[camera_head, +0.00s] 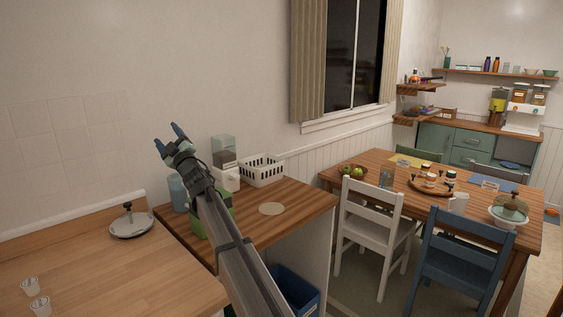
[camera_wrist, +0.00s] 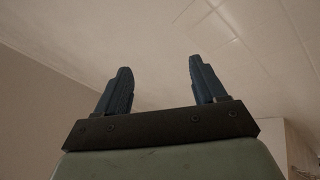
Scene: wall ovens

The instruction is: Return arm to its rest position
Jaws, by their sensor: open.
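My gripper (camera_head: 168,140) is raised above the wooden counter in the head view, at the end of my arm, which reaches up from the bottom middle. Its two blue fingers are spread apart with nothing between them. In the wrist view my gripper (camera_wrist: 160,85) also shows open and empty, with the fingers pointing toward the ceiling (camera_wrist: 150,35). My arm hides part of the counter and part of a green object (camera_head: 222,222) behind it.
A white basket (camera_head: 262,171) and a dispenser (camera_head: 224,152) stand on the counter behind my arm. A metal lid (camera_head: 131,224) and small cups (camera_head: 40,305) lie at left. A blue bin (camera_head: 296,291) is below right. Chairs and a dining table (camera_head: 400,207) stand at right. The air around my gripper is clear.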

